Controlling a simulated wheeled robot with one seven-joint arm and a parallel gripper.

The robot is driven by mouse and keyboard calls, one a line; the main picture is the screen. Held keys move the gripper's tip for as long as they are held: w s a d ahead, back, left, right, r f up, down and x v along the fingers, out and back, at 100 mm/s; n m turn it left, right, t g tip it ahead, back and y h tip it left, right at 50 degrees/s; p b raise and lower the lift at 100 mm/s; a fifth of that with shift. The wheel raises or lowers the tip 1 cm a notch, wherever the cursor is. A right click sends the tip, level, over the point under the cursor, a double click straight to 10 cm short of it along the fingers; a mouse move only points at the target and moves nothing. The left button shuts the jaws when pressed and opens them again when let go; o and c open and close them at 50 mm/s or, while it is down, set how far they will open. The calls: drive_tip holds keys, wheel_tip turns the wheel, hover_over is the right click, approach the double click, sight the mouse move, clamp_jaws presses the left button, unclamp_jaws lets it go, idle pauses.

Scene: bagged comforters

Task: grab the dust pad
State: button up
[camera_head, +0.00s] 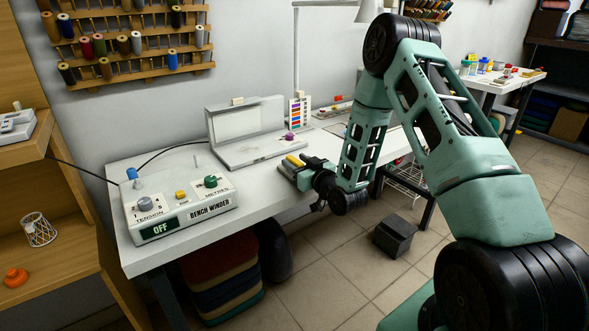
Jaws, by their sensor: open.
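My gripper (293,166) is at the front edge of the white bench, reaching in from the right. Its jaws point left, and yellow patches show at their tips. It is open, and I see nothing clearly held in it. I cannot pick out the dust pad for certain; it may be small or hidden behind my gripper or arm. A white case with a raised lid (245,121) stands on the bench just behind and left of my gripper. A purple knob (289,137) sits at its right side.
The bench winder box (181,204), with knobs, stands at the left of the bench (262,186). The bench top between it and my gripper is clear. A lamp post (296,55) rises behind. A dark box (394,236) stands on the floor. Folded bundles (222,285) sit under the bench.

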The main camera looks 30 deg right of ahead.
drive_tip(key=shift+w, duration=1.1)
clamp_jaws()
